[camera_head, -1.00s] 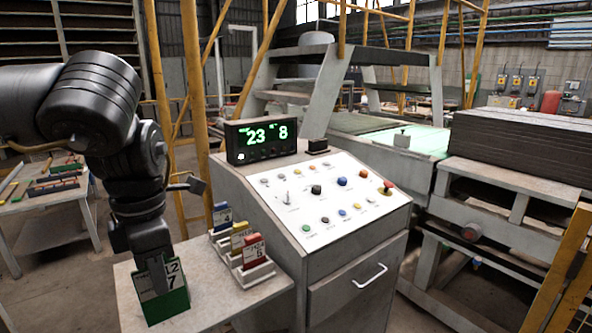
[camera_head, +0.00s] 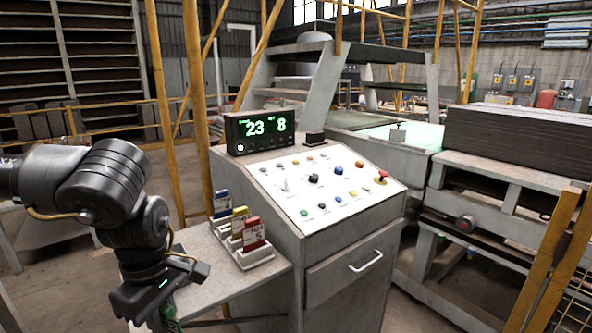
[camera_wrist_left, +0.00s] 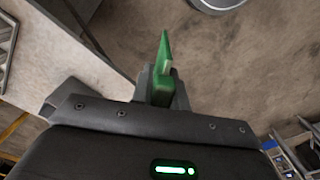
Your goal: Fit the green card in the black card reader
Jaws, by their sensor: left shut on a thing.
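My left gripper (camera_head: 160,318) is low at the left of the head view, beside the front edge of the small side table. It is shut on the green card (camera_wrist_left: 164,75), seen nearly edge-on in the left wrist view, pointing away from the gripper. In the head view only a bit of green shows by the fingers, at the bottom of the picture. A small black block (camera_head: 314,140) on top of the console, right of the display, may be the card reader; its slot cannot be made out. My right gripper is not in view.
A white rack (camera_head: 256,258) on the side table (camera_head: 205,285) holds a blue card (camera_head: 222,203), a yellow card (camera_head: 240,220) and a red card (camera_head: 253,233). The console panel (camera_head: 330,185) has several buttons and knobs. A black display (camera_head: 258,131) stands behind it.

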